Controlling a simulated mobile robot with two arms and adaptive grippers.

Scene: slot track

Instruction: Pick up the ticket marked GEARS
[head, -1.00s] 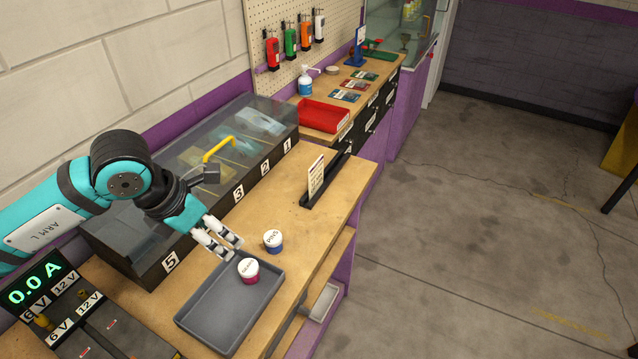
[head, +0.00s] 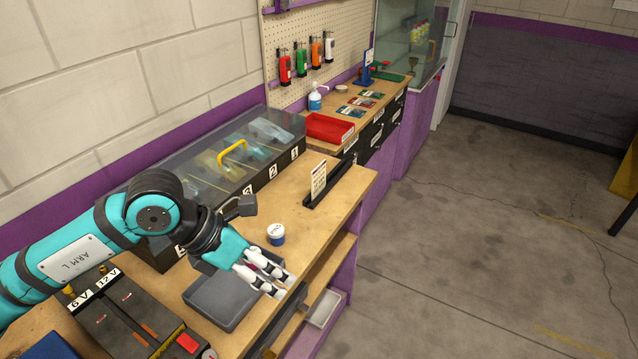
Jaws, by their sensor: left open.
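A white card (head: 318,182) with small print stands upright in a black slotted holder on the wooden bench. Its words are too small to read, so I cannot tell whether it is marked GEARS. My left gripper (head: 280,286) is open, over the right part of the grey tray (head: 213,308), with its fingers pointing right and down. It is nearer to me than the card and apart from it. The red pot is mostly hidden behind the gripper. My right gripper is out of view.
A clear-lidded bin box (head: 215,150) with a yellow handle and numbered fronts runs along the wall. Farther back are a red tray (head: 330,127), a pump bottle (head: 315,97) and several flat cards (head: 359,104). The bench around the card holder is mostly clear.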

